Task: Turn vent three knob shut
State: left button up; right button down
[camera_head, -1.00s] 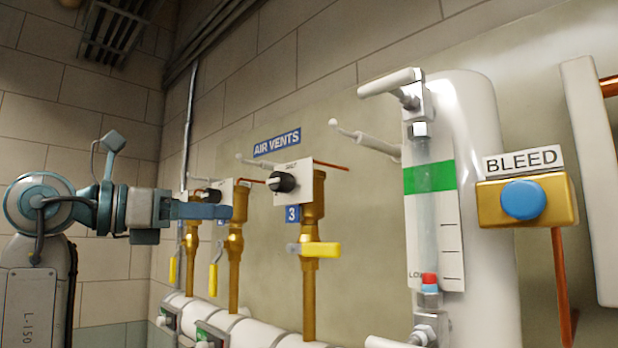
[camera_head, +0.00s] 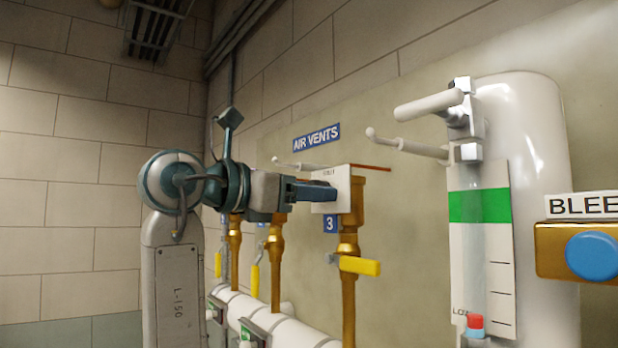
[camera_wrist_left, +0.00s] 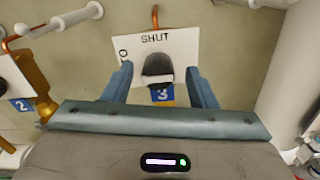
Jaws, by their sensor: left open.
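The vent three knob is a dark round knob (camera_wrist_left: 157,68) on a white plate marked SHUT (camera_wrist_left: 180,45), above the blue label 3 (camera_wrist_left: 162,95). In the head view the plate (camera_head: 345,185) sits on the brass vent three valve (camera_head: 350,218), and my gripper hides the knob. My left gripper (camera_head: 330,192) points at the plate. In the left wrist view its two blue fingers (camera_wrist_left: 160,88) are open, one on each side of the knob, with gaps visible. I cannot tell how deep the fingers reach. My right gripper is not in view.
A yellow lever (camera_head: 360,265) sticks out below the vent three valve. A white sight-glass column (camera_head: 545,150) with white handles stands to the right, and a blue bleed button (camera_head: 593,256) is farther right. Vent two's brass pipe (camera_head: 275,255) is left.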

pick_arm(q)
jog(key=shift+w, duration=0.2)
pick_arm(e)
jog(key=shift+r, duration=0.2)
pick_arm(q)
jog(key=shift+d, duration=0.1)
jog(key=c, duration=1)
jog(key=shift+o, duration=0.2)
jog(key=shift+f+m+b, duration=0.25)
jog(key=shift+m+b, duration=0.15)
jog(key=shift+b, duration=0.4)
jog(key=shift+w+r+m+b, duration=0.1)
jog(key=shift+m+b, duration=5.4)
jog(key=shift+m, duration=3.1)
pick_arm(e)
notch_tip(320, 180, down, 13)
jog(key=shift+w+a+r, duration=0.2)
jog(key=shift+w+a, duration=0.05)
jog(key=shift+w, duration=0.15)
